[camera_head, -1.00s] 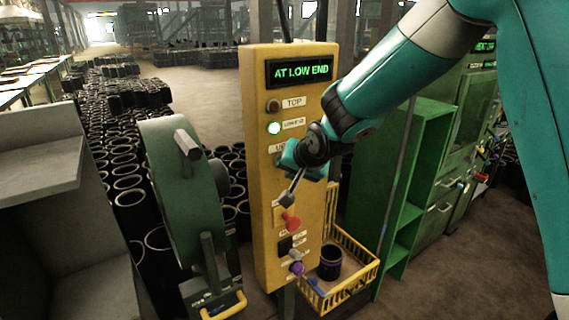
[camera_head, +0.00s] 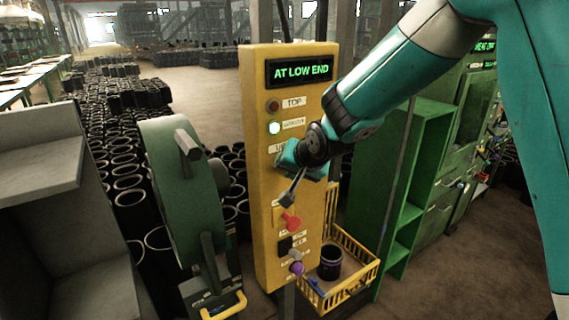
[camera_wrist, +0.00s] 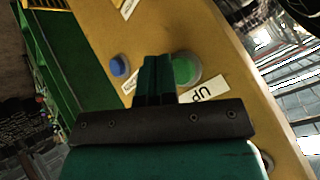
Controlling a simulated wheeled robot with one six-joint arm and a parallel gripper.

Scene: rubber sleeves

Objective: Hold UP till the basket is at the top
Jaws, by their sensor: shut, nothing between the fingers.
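The yellow control panel (camera_head: 262,190) stands upright in the head view. Its display (camera_head: 299,71) reads AT LOW END. The lamp by the TOP label (camera_head: 272,106) is dark, and the lamp below it (camera_head: 274,128) is lit. The yellow basket (camera_head: 352,290) is low beside the panel, holding a black sleeve (camera_head: 330,262). In the wrist view, my shut, empty gripper (camera_wrist: 159,66) is at the green button (camera_wrist: 187,68) beside the UP label (camera_wrist: 203,90), its fingers overlapping the button's left edge. I cannot tell whether they touch it. A blue button (camera_wrist: 118,65) is to the left.
A red knob (camera_head: 291,221) and a purple knob (camera_head: 296,267) project from the panel's lower face. A green wheel-like machine (camera_head: 180,200) stands close on the left. A green shelf unit (camera_head: 385,190) stands right of the basket. Many black sleeves cover the floor behind.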

